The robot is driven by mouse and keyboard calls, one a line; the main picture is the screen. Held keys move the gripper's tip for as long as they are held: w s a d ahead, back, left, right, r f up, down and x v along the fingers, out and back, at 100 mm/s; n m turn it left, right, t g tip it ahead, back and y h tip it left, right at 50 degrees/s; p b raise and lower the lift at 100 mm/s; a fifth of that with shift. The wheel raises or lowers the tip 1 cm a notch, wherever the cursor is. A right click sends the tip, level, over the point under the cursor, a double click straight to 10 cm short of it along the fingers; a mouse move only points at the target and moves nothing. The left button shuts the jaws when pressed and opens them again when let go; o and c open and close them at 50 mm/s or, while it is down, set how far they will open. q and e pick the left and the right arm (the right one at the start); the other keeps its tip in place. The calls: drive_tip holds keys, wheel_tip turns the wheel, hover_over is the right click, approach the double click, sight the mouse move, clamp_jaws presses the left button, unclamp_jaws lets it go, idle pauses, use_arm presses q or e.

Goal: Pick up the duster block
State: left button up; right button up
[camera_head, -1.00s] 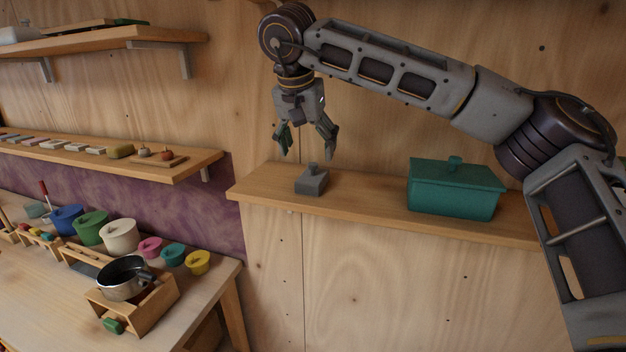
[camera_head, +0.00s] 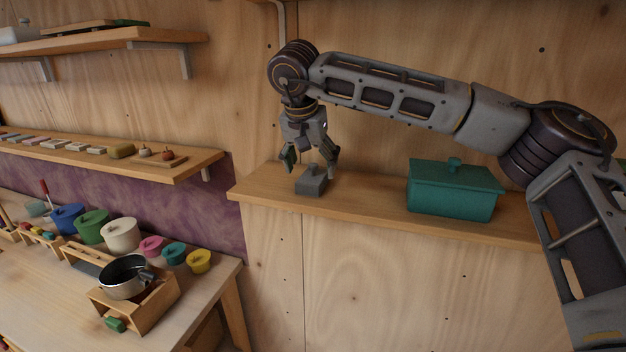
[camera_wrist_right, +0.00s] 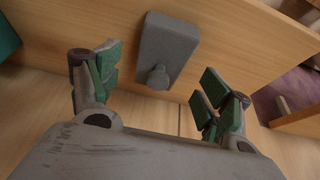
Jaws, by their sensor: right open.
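The duster block, a small grey block with a knob on top (camera_head: 311,183), sits on the wooden shelf near its left end. In the right wrist view the block (camera_wrist_right: 166,45) lies ahead of the fingers, its knob between the two finger lines. My right gripper (camera_head: 311,168) is open and empty, pointing down just above and around the knob's height. It also shows in the right wrist view (camera_wrist_right: 160,85) with green-padded fingers wide apart. I cannot tell whether a finger touches the block. My left gripper is not in view.
A teal lidded box (camera_head: 452,190) stands on the same wooden shelf (camera_head: 365,206), right of the block. The plywood wall is close behind. At left, a workbench (camera_head: 50,285) holds coloured pots and a saucepan (camera_head: 125,277), with two shelves above it.

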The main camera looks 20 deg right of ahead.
sight(312, 165)
drive_tip(key=shift+p+x, duration=0.5)
drive_tip(key=shift+x, duration=1.4)
drive_tip(key=shift+w+d, duration=0.1)
drive_tip(key=shift+r, duration=0.1)
drive_tip(key=shift+c, duration=0.4)
drive_tip(key=c, duration=1.1)
drive_tip(key=shift+r, duration=0.1)
wheel_tip(312, 165, up, 8)
drive_tip(key=shift+f+b, duration=0.15)
drive_tip(key=shift+b, duration=0.55)
drive_tip(key=shift+r, duration=1.05)
